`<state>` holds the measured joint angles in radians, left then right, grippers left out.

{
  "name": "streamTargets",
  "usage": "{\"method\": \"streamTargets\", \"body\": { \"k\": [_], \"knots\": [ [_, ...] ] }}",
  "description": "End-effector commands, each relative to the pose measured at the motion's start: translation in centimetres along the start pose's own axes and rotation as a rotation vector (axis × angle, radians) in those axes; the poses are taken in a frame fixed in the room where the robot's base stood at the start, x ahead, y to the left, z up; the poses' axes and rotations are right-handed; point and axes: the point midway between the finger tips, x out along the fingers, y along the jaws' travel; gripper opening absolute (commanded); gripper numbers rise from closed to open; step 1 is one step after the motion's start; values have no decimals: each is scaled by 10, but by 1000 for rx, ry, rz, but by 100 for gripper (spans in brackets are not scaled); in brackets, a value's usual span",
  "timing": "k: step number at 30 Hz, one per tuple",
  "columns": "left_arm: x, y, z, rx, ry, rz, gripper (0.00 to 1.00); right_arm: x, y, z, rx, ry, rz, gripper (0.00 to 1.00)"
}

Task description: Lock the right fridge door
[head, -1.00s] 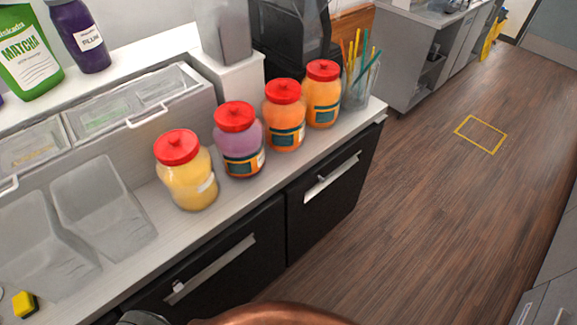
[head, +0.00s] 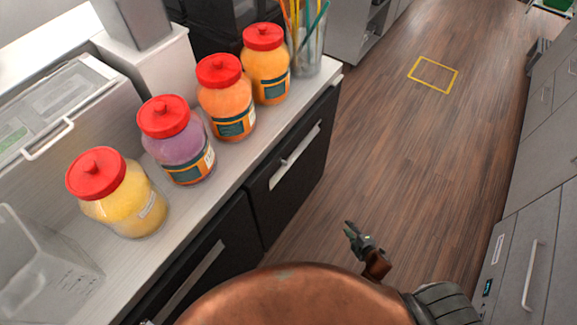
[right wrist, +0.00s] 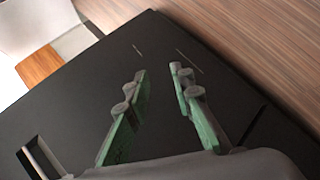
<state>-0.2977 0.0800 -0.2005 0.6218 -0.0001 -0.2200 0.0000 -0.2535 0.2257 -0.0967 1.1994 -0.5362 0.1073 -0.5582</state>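The right fridge door (head: 283,207) is a black front under the counter with a slanting silver handle (head: 295,158). It looks shut, flush with the left fridge door (head: 228,272). My right gripper (head: 352,232) is right of the right door, over the floor in the picture and apart from the handle. In the right wrist view my right gripper (right wrist: 159,74) is open and empty, its green-padded fingers in front of a black panel (right wrist: 85,105). Part of a handle (right wrist: 38,158) shows at lower left there. I cannot make out a lock. My left gripper is not in view.
Several red-lidded jars (head: 176,138) line the counter (head: 232,175), with a glass of straws (head: 305,40) at its far end. Grey cabinets (head: 530,235) stand at the right. The wooden floor (head: 400,160) between is clear, with a yellow taped square (head: 433,75).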

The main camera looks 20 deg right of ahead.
Motion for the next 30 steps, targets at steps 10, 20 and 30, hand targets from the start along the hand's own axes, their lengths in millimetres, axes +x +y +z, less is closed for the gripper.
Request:
{"method": "streamTargets", "body": {
  "k": [10, 20, 30],
  "knots": [
    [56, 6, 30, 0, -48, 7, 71, -82, 283, -195, -1365, 214, 748, 22],
    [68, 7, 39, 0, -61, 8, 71, -150, 314, -275, -1911, 155, 1026, 22],
    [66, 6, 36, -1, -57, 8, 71, -121, 331, -310, -1914, 151, 1029, 22]
  ]
}}
